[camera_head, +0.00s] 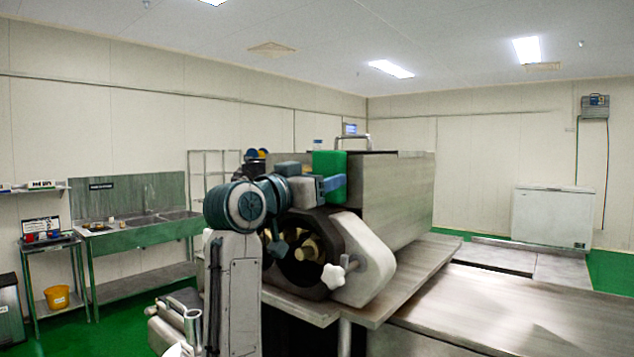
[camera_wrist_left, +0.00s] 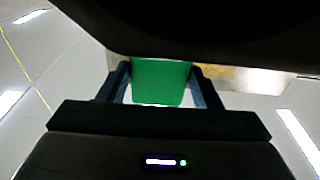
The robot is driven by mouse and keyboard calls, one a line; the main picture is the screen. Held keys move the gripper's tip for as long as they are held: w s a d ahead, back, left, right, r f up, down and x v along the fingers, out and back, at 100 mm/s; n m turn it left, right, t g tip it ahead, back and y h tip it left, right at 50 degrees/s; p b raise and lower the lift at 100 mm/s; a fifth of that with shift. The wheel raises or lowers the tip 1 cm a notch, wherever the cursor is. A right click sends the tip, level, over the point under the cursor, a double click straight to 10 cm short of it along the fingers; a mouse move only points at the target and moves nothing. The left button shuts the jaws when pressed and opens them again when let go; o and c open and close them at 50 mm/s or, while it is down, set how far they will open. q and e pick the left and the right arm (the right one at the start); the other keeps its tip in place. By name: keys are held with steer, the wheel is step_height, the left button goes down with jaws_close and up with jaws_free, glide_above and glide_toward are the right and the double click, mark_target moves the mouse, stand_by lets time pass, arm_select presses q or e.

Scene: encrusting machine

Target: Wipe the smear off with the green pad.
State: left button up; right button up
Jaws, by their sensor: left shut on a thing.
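The green pad (camera_head: 329,166) is a bright green block in the head view, up against the upper left end of the large steel machine body (camera_head: 395,200). My left gripper (camera_head: 325,184) is shut on it. In the left wrist view the green pad (camera_wrist_left: 160,82) sits between the two fingers of my left gripper (camera_wrist_left: 162,88). I cannot make out the smear in either view. My right gripper is not in view.
The encrusting machine has a round dark opening (camera_head: 302,255) and a white star knob (camera_head: 333,277) below my left arm. A steel table (camera_head: 520,305) extends right. A sink bench (camera_head: 145,233) and yellow bucket (camera_head: 57,297) stand left. A white chest freezer (camera_head: 551,217) stands at the back right.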

arm_select(q)
steer(key=shift+w+a+p, duration=0.15)
steer(key=shift+w+a, duration=0.5)
steer(key=shift+a, duration=0.35)
steer(key=shift+w+a+p, duration=0.15)
steer(key=shift+w+a, duration=0.55)
steer(key=shift+a, duration=0.25)
steer(key=shift+w+a+p, duration=0.15)
steer(key=shift+w+a, duration=0.5)
steer(key=shift+a, duration=0.35)
steer(key=shift+w+a+r, duration=0.1)
steer(key=shift+w+a, duration=0.5)
steer(key=shift+a, duration=0.3)
steer(key=shift+w+a, duration=0.3)
steer(key=shift+a, duration=0.1)
steer(key=shift+s+a+f, duration=0.3)
steer(key=shift+s+a, duration=0.1)
steer(key=shift+s, duration=0.25)
steer(key=shift+r+b+v, duration=0.2)
steer(key=shift+b+v, duration=0.15)
steer(key=shift+v, duration=0.65)
steer(key=shift+r+b+v, duration=0.25)
steer(key=shift+b+v, duration=0.1)
steer(key=shift+v, duration=0.7)
steer(key=shift+s, duration=0.15)
